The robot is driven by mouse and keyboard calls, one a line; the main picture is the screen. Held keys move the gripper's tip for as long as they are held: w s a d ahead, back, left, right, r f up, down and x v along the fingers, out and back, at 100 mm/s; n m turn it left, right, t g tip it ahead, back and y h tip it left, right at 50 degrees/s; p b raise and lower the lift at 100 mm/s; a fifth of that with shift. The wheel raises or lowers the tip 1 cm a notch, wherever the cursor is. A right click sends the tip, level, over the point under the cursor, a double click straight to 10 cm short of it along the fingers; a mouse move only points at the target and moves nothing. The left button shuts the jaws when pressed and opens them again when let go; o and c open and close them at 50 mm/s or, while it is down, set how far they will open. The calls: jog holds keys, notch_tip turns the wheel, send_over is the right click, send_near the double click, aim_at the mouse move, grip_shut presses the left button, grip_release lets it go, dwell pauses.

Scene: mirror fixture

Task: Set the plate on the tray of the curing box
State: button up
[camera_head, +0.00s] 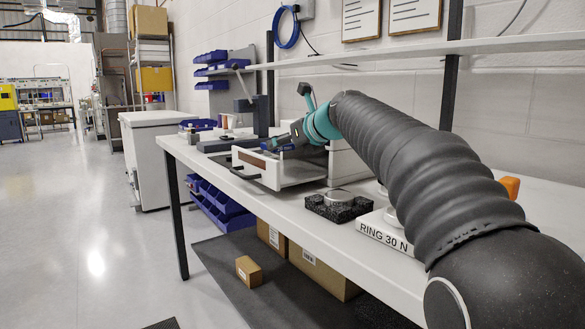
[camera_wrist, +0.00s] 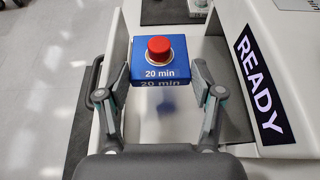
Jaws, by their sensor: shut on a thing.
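A blue block with a red round knob and a "20 min" label, which I take for the plate (camera_wrist: 147,54), sits between my fingertips in the wrist view. My gripper (camera_wrist: 160,66) has a pad close against each side of it. In the head view my gripper (camera_head: 272,146) reaches down over the pulled-out white tray (camera_head: 268,177), and a small bit of blue shows at its tip. The curing box (camera_wrist: 238,15) is white with a "READY" display, right of the tray in the wrist view. Whether the plate touches the tray floor cannot be told.
A metal ring on a black base (camera_head: 328,207) and a white "RING 30 N" block (camera_head: 385,236) stand on the bench (camera_head: 300,214) nearer me. A dark stand (camera_head: 262,115) rises behind the tray. The tray's black handle (camera_head: 244,174) juts past the bench edge.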

aim_at(294, 173)
jog(key=shift+w+d+f, duration=0.45)
jog(key=shift+w, duration=0.15)
jog(key=shift+w+d+f, duration=0.4)
jog(key=shift+w, duration=0.15)
notch_tip(294, 173, down, 4)
jog(key=shift+f+b, duration=0.1)
jog(key=shift+b, duration=0.8)
jog(key=o, duration=1)
jog(key=v, duration=1.2)
